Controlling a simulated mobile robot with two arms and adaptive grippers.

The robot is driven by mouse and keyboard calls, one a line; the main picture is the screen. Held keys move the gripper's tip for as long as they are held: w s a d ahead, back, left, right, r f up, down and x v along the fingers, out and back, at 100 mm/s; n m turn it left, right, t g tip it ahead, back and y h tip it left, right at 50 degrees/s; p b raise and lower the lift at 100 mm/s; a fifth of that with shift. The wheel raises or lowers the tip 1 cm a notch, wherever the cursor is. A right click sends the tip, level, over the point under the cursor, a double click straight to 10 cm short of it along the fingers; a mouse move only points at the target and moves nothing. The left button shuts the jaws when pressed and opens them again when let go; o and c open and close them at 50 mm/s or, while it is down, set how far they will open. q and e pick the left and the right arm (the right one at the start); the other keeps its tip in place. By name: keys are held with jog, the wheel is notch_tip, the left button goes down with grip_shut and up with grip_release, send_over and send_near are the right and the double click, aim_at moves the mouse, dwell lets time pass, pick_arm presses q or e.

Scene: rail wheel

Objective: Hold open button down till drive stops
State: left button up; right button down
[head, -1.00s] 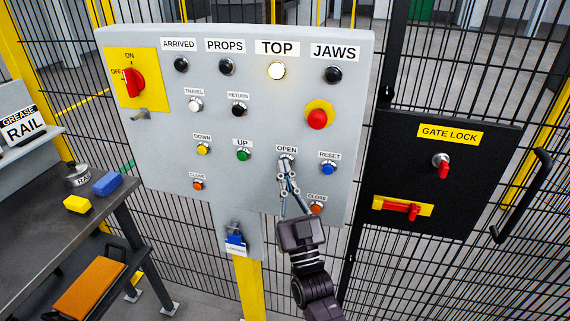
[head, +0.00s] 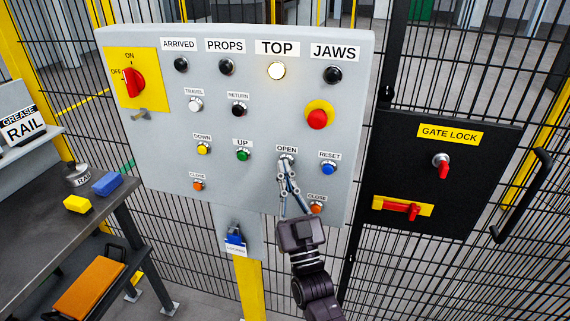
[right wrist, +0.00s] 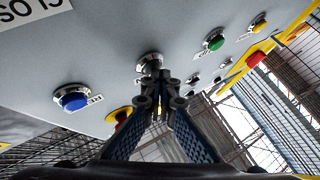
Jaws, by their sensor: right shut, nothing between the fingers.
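The grey control panel (head: 260,115) stands in front of me, and its TOP lamp (head: 277,70) is lit. The ARRIVED, PROPS and JAWS lamps are dark. My right gripper (head: 286,163) is shut with nothing between its fingers. Its fingertips are at the OPEN button, just under the OPEN label (head: 287,149), and cover most of it. In the right wrist view the shut fingertips (right wrist: 162,88) meet the OPEN button's metal ring (right wrist: 150,60). How far the button is pressed cannot be told. My left gripper is not in view.
The blue RESET button (head: 328,169) is to the right, the green UP button (head: 243,155) to the left, and an orange CLOSE button (head: 317,207) below right. A red emergency button (head: 317,119) sits above. A bench (head: 60,225) stands left; the gate lock box (head: 445,175) is right.

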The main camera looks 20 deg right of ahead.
jog(key=shift+s+a, duration=0.45)
jog(key=shift+s, duration=0.3)
jog(key=shift+p, duration=0.3)
jog(key=s+a, duration=0.1)
jog(key=s, duration=0.1)
jog(key=s+a+p, duration=0.1)
jog(key=s, duration=0.1)
jog(key=shift+a, duration=0.4)
